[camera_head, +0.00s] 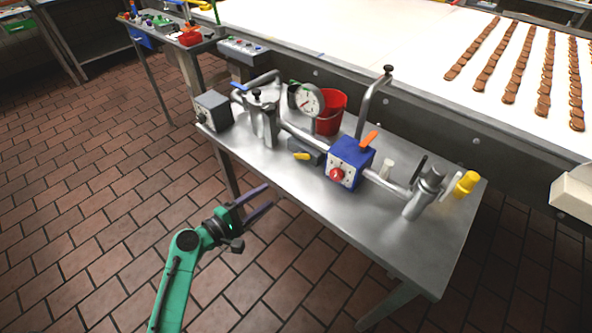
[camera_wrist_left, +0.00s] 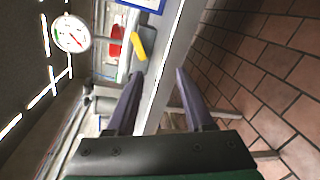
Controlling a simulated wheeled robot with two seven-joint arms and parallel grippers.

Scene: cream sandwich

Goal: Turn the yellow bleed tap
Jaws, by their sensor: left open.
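A small yellow tap handle (camera_head: 301,156) sits low on the pipework below the gauge, near the table's front edge. It also shows in the left wrist view (camera_wrist_left: 138,45), above and left of the fingertips. Another yellow piece (camera_head: 467,184) stands at the pipe's right end; I cannot tell for certain which one is the bleed tap. My left gripper (camera_head: 268,196) is open and empty, in front of the table's edge and apart from the handle. Its two dark fingers also show in the left wrist view (camera_wrist_left: 159,74). My right gripper is not in view.
A steel table (camera_head: 400,255) carries a round gauge (camera_head: 309,101), a red bucket (camera_head: 330,112), a blue box (camera_head: 350,162) with a red knob and orange lever, a steel filter pot (camera_head: 263,100) and a grey box (camera_head: 214,110). A conveyor runs behind. Floor in front is clear.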

